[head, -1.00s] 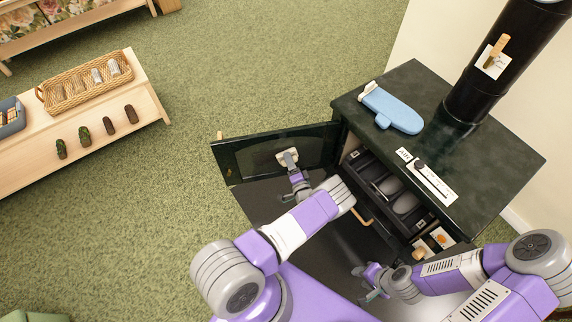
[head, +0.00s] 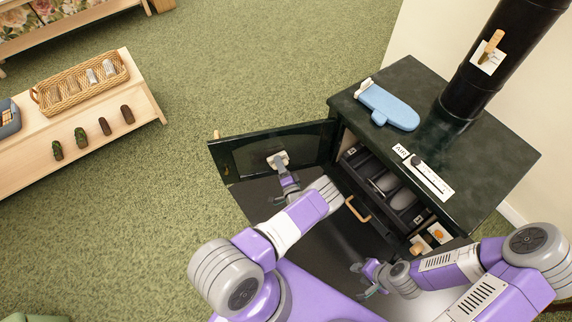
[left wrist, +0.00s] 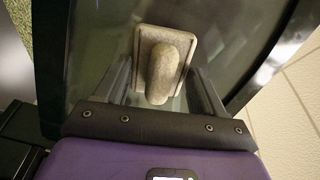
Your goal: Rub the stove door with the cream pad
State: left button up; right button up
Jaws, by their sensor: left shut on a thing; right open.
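The stove door (head: 240,150) stands swung open to the left of the dark stove (head: 450,160), its inner face with a glass pane toward me. The cream pad (head: 281,159) is at that inner face, seemingly against the pane. In the left wrist view the pad (left wrist: 163,62) shows a square base with a rounded grip between my fingers, in front of the door glass (left wrist: 235,50). My left gripper (head: 280,168) is shut on the pad's grip. My right gripper (head: 361,281) is open and empty, low in front of the stove.
A blue oven mitt (head: 388,106) lies on the stove top near the black flue pipe (head: 485,65). A wooden handle (head: 357,209) sticks out at the stove front. A wooden bench (head: 85,110) with a wicker basket (head: 80,83) stands left, with green carpet between.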

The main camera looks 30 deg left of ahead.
aim_at(287, 158)
pick_arm(q)
jog(key=s+a, duration=0.7)
jog(key=s, duration=0.1)
jog(key=shift+a, duration=0.15)
jog(key=shift+w+a, duration=0.1)
jog(key=shift+w+d+r, duration=0.1)
jog(key=shift+w+d, duration=0.45)
jog(key=shift+w, duration=0.35)
jog(key=shift+w+d+r, duration=0.1)
jog(key=shift+w+d, duration=0.45)
jog(key=shift+w, duration=0.3)
jog(key=shift+c, duration=0.3)
jog(key=shift+w+d, duration=1.65)
jog(key=shift+w, duration=0.3)
jog(key=shift+w+d, duration=1.6)
jog(key=shift+w, duration=0.3)
jog(key=shift+r, duration=0.1)
jog(key=v, duration=0.6)
jog(key=shift+s+f, duration=0.25)
jog(key=shift+f, duration=0.05)
